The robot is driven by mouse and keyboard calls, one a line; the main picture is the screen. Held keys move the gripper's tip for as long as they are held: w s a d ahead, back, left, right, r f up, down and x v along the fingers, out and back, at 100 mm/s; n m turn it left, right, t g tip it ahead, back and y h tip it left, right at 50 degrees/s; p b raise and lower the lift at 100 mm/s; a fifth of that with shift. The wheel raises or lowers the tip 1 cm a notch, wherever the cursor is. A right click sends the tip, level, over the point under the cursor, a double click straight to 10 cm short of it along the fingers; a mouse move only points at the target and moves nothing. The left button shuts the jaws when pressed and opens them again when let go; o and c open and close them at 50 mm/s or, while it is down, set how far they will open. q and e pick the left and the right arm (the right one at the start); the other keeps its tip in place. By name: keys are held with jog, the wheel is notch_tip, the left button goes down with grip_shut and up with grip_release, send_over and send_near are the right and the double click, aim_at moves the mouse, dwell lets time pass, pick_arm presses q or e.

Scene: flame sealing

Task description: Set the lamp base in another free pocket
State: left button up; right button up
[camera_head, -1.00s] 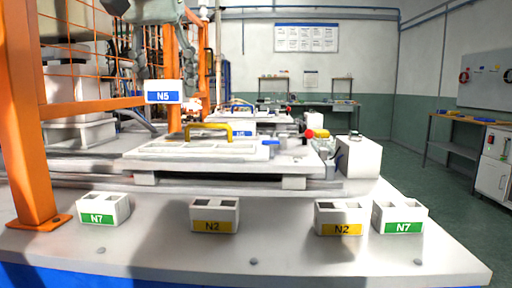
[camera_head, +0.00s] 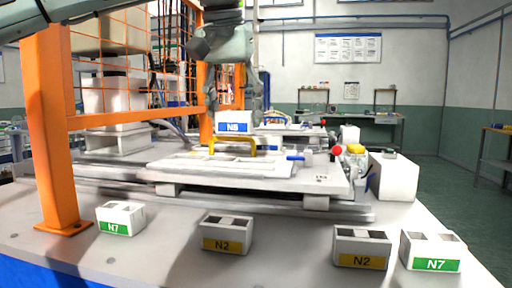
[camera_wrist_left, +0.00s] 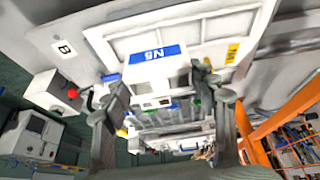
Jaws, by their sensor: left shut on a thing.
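My left gripper (camera_head: 240,88) is shut on a white block (camera_head: 234,117) with a blue N5 label and holds it up in the air. In the head view the block overlaps the yellow handle (camera_head: 252,143) of the white plate behind it. In the left wrist view the N5 block (camera_wrist_left: 158,68) sits between the two fingers (camera_wrist_left: 166,92), and openings show in it. On the near table stand a green N7 block (camera_head: 130,211), a yellow N2 block (camera_head: 240,225), another N2 block (camera_head: 350,236) and another N7 block (camera_head: 418,242). My right gripper is out of view.
A flat white fixture (camera_head: 180,166) lies behind the row of blocks. A white box (camera_head: 396,180) with a red button stands at its right. An orange post (camera_head: 52,150) with a mesh guard rises at the left. Bare table shows between the blocks.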

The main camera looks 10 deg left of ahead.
aim_at(257, 163)
pick_arm(q)
jog(key=d+f, duration=0.1)
jog(key=w+d, duration=0.1)
jog(key=shift+w+d+f, duration=0.1)
jog(key=shift+d+f, duration=0.3)
jog(key=shift+w+d+f, duration=0.15)
jog(key=shift+d+f, duration=0.05)
jog(key=shift+d, duration=0.1)
jog(key=shift+f, duration=0.3)
notch_tip(257, 163, down, 2)
jog(key=shift+f, duration=0.75)
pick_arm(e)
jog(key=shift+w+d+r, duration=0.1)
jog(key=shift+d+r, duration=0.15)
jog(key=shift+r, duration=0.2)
